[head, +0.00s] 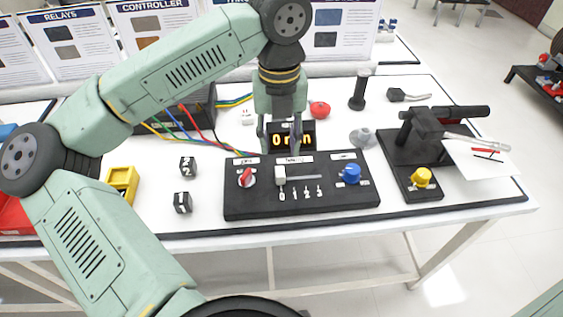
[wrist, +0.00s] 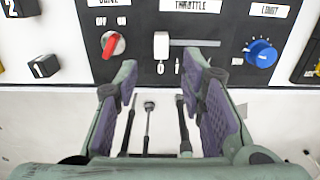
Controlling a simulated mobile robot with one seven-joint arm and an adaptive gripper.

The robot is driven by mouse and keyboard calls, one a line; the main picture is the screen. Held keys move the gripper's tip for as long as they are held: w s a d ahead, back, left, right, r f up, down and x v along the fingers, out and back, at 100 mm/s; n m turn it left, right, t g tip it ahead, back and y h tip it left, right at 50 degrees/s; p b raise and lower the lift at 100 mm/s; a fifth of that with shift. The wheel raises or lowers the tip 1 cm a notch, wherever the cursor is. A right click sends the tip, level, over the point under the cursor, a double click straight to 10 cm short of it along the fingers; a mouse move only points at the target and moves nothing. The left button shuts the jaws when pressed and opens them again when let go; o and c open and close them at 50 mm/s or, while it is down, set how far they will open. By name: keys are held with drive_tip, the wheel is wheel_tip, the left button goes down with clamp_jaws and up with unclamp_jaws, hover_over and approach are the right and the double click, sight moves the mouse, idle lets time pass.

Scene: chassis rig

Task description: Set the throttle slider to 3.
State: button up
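The black control panel (head: 240,205) lies on the white table. The throttle slider's white knob (head: 280,175) is at the left end of its slot, above the 0 mark. The slot runs right past the marks 0, 1, 2 and 3. In the wrist view the knob (wrist: 161,45) is ahead of my gripper (wrist: 160,75), between the lines of its two fingers and apart from them. My gripper is open and empty. It hides the marks right of 0 in that view. In the head view my gripper (head: 283,140) hangs just behind the panel, near the knob.
On the panel, a red switch (head: 246,177) is left of the slider and a blue knob (head: 351,173) is right. A small display (head: 291,136) stands behind. Black number cubes (head: 183,202) lie to the left. A black rig with a yellow knob (head: 421,178) is at right.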

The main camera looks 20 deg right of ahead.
sight(280, 171)
wheel_tip(280, 171, down, 9)
drive_tip(key=shift+r+p, duration=0.15)
drive_tip(key=shift+p, duration=0.55)
drive_tip(key=shift+c, duration=0.4)
clamp_jaws()
drive_tip(key=shift+d, duration=0.1)
